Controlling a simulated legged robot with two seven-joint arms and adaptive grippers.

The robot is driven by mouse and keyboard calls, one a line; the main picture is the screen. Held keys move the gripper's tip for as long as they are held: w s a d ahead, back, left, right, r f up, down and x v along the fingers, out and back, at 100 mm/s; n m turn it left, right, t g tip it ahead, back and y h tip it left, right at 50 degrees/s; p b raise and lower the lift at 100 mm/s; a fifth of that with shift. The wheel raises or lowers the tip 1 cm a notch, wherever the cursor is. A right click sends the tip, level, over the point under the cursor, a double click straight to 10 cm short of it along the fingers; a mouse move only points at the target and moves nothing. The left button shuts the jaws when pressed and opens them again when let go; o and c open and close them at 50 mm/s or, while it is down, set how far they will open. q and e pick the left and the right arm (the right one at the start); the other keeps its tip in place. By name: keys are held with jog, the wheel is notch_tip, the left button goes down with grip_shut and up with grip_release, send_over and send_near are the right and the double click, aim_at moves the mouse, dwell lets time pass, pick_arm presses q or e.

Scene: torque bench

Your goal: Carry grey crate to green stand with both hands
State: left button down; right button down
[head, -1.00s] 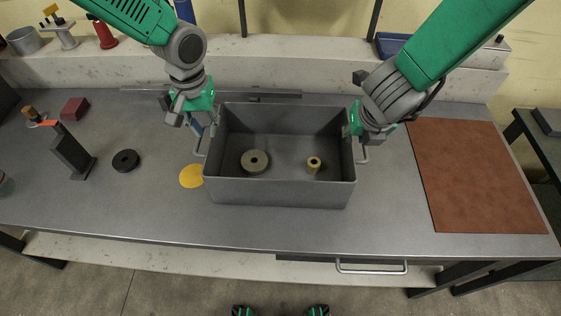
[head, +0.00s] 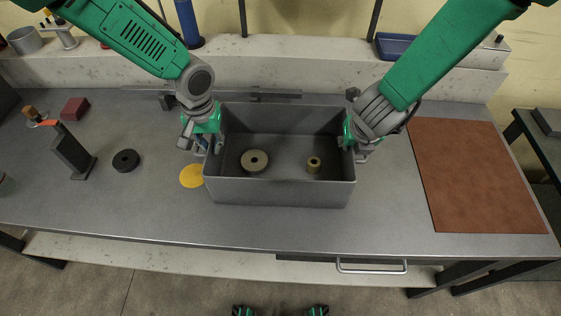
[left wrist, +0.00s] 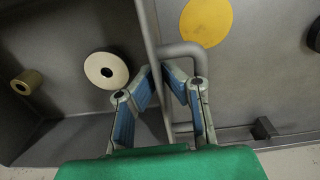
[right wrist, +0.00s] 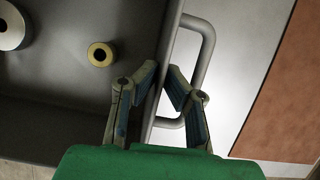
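The grey crate (head: 280,190) stands on the workbench and holds a pale ring (head: 254,160) and a small brass-coloured bushing (head: 313,164). My left gripper (left wrist: 161,66) is at the crate's left side, its fingers on either side of the rim, one inside the crate and one by the handle (left wrist: 198,60). It looks shut on that rim. My right gripper (right wrist: 163,70) straddles the right rim the same way beside the other handle (right wrist: 208,50), and also looks shut on it. The arms partly hide both contacts in the head view. I see no green stand.
A yellow disc (head: 192,176) lies just left of the crate, with a black ring (head: 125,161) and a dark upright block (head: 72,150) further left. A brown mat (head: 475,175) covers the right of the bench (head: 300,230). A dark table (head: 535,145) stands at far right.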

pick_arm(q)
jog(key=shift+r, duration=0.15)
pick_arm(e)
jog(key=shift+a+r, duration=0.1)
jog(key=shift+r, duration=0.05)
